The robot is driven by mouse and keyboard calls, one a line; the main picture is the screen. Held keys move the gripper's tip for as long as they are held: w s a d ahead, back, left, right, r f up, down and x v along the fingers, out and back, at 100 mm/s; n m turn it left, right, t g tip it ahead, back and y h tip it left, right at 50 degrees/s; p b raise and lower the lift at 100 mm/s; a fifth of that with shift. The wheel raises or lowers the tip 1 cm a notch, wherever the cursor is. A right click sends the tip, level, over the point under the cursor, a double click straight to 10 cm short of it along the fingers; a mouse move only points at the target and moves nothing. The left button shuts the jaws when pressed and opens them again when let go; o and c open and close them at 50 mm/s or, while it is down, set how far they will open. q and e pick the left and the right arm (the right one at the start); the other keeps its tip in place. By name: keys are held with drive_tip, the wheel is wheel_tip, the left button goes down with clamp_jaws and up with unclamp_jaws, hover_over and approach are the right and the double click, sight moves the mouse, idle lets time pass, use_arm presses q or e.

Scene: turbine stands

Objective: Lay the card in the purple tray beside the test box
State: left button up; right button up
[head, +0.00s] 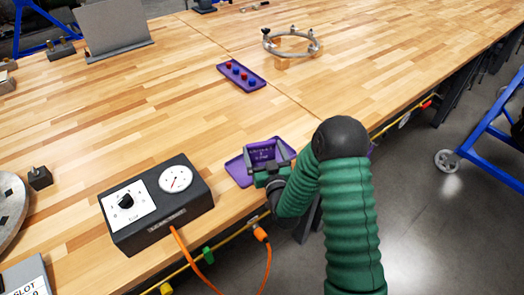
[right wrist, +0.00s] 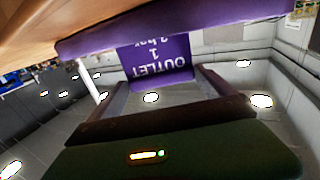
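The purple card (head: 262,153) with white lettering is held in my right gripper (head: 267,170), over the purple tray (head: 236,171). In the right wrist view the card (right wrist: 158,58) reads "OUTLET 1" upside down, between the two dark fingers (right wrist: 162,88). The gripper and arm hide part of the tray, and I cannot tell whether the card touches it. The black test box (head: 157,230), with a knob and a round gauge, stands left of the tray. My left gripper is not in view.
A second purple tray (head: 241,77) with red and blue knobs lies farther back. A metal ring (head: 291,43) sits on wooden blocks beyond it. Orange cables (head: 205,277) hang at the table's front edge. The wooden tabletop (head: 140,120) behind the test box is clear.

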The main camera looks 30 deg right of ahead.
drive_tip(key=shift+o, duration=0.3)
drive_tip(key=shift+d, duration=0.2)
drive_tip(key=shift+a, duration=0.35)
drive_tip(key=shift+s+a, duration=0.15)
drive_tip(key=shift+s, duration=0.15)
drive_tip(key=shift+b+v, duration=0.4)
drive_tip(key=shift+v, duration=2.7)
drive_tip(key=shift+d, duration=0.2)
